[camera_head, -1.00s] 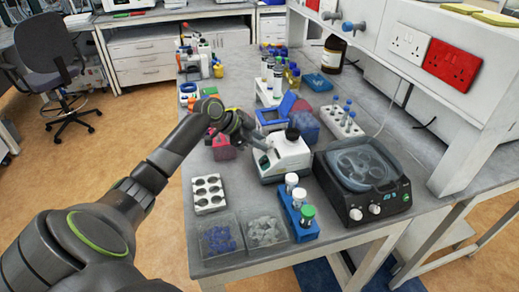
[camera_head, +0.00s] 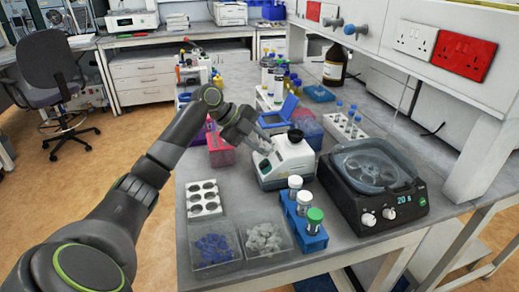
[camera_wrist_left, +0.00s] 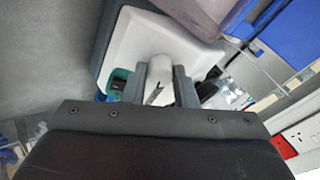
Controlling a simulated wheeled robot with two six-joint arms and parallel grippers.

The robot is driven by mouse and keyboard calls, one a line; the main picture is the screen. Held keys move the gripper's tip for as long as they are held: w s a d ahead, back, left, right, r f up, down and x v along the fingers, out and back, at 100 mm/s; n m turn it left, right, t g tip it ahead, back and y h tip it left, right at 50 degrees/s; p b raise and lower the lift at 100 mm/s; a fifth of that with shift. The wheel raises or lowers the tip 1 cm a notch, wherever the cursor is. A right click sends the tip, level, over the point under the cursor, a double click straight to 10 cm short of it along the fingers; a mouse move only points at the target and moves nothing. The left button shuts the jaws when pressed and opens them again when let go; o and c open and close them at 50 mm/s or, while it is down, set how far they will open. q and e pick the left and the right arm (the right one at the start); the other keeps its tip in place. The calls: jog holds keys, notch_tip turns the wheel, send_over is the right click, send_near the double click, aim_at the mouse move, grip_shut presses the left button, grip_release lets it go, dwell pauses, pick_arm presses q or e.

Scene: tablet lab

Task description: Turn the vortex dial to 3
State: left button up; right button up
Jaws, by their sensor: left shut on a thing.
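The white vortex mixer (camera_head: 288,160) with a black cup on top stands on the bench near the middle of the head view. My left gripper (camera_head: 266,150) reaches it from the left, at its front side. In the left wrist view, the white mixer body (camera_wrist_left: 130,45) fills the upper middle. There the gripper fingers (camera_wrist_left: 159,90) are shut on a pale round knob (camera_wrist_left: 157,70), which appears to be the vortex dial. The dial's marks and setting cannot be read. My right gripper is not in view.
A black centrifuge (camera_head: 372,185) stands right of the mixer. A blue rack (camera_head: 303,222) with several capped tubes stands in front. Bins of blue (camera_head: 213,247) and clear (camera_head: 264,238) pieces and a white well block (camera_head: 203,198) lie nearer left.

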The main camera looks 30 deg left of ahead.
pick_arm(q)
jog(key=m+b, duration=0.2)
jog(key=m, duration=0.2)
jog(key=shift+m+g, duration=0.4)
jog(key=shift+w+m+b, duration=0.1)
jog(key=shift+m+b, duration=0.3)
jog(key=shift+m, duration=1.5)
jog(key=o, duration=1)
jog(key=shift+r, duration=0.1)
jog(key=v, duration=0.5)
jog(key=b+v, duration=0.1)
jog(key=v, duration=1.1)
jog(key=shift+w+d+r, duration=0.1)
jog(key=shift+w+r, duration=0.1)
jog(key=shift+r, duration=0.2)
